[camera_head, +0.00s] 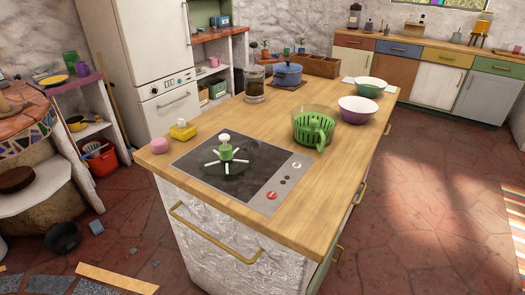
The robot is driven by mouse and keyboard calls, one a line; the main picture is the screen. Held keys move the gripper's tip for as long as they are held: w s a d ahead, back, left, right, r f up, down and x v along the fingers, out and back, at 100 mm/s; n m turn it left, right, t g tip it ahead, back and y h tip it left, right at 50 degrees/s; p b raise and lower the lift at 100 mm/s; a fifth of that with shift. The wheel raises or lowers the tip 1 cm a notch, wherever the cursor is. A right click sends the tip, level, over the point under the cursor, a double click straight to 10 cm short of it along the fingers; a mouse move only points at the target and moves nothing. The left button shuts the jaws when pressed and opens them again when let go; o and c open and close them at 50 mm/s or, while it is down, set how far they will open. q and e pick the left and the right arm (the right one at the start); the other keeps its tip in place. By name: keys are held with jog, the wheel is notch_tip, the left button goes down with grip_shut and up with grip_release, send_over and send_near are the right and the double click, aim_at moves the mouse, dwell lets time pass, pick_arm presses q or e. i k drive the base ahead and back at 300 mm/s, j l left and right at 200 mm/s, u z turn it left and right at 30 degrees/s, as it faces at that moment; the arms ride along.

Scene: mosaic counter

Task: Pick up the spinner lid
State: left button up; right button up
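A clear bowl (300,116) with a slotted green part (313,127) stands on the wooden island counter, right of the cooktop. It looks like a salad spinner. A green tab (321,143) sticks up at its front. I cannot tell whether the green part is the spinner lid or a basket. Neither of my grippers is in view.
The island counter (300,229) also holds the black cooktop (203,164), a yellow item (183,131), a pink item (159,145), a glass jar (255,84), a blue pot (287,74), and purple (358,109) and green (370,87) bowls. Red floor (430,200) is open to the right.

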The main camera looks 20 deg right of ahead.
aim_at(218, 161)
jog(key=i+j+z, duration=0.2)
jog(key=z, duration=0.3)
jog(key=i+j+z, duration=0.2)
jog(key=z, duration=0.25)
jog(key=j, duration=0.1)
